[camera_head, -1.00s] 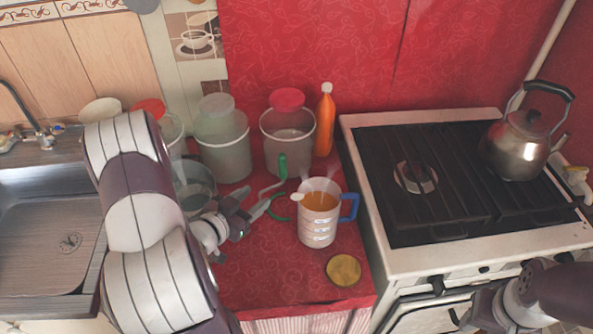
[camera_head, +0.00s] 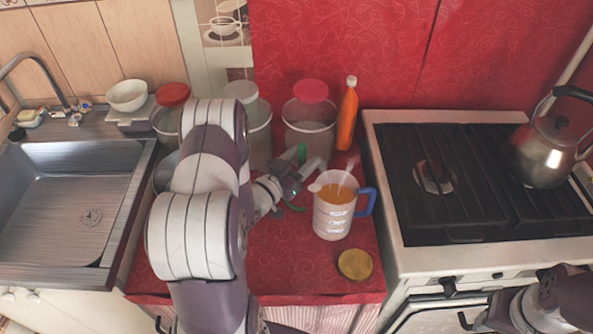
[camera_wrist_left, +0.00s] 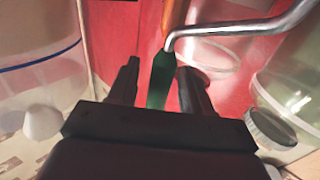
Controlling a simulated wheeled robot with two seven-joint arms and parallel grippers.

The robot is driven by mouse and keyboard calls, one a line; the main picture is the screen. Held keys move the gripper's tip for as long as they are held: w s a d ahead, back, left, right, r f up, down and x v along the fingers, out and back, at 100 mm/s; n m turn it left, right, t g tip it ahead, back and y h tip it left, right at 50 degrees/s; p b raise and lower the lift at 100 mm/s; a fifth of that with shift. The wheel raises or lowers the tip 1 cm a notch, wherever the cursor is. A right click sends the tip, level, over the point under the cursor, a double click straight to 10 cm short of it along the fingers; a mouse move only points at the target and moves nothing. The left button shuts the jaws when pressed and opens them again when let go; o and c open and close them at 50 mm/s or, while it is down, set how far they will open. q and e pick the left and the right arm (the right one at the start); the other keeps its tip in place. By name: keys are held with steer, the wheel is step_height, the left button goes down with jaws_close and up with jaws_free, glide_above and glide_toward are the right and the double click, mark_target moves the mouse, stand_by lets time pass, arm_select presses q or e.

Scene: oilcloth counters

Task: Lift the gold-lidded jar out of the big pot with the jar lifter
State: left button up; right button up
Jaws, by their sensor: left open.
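The jar lifter shows as a green handle (camera_wrist_left: 160,82) with a bent metal rod (camera_wrist_left: 235,27) in the left wrist view. In the head view its green part (camera_head: 292,208) is partly covered by my left gripper (camera_head: 305,165). My left gripper is open, and in the left wrist view the green handle stands between its fingers (camera_wrist_left: 159,72). A pot (camera_head: 164,174) at the left is mostly hidden behind my left arm; its contents are hidden. A round gold lid or low jar (camera_head: 355,264) lies on the counter's front. My right gripper (camera_head: 490,311) is at the lower right; its jaws are unclear.
A measuring jug (camera_head: 333,212) of orange liquid with a blue handle stands right of my left gripper. Lidded containers (camera_head: 308,130) and an orange bottle (camera_head: 347,118) stand behind. The stove (camera_head: 470,180) with a kettle (camera_head: 541,152) is right; the sink (camera_head: 60,210) is left.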

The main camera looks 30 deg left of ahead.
arm_select(q)
steer(key=shift+s, duration=0.1)
jaws_close()
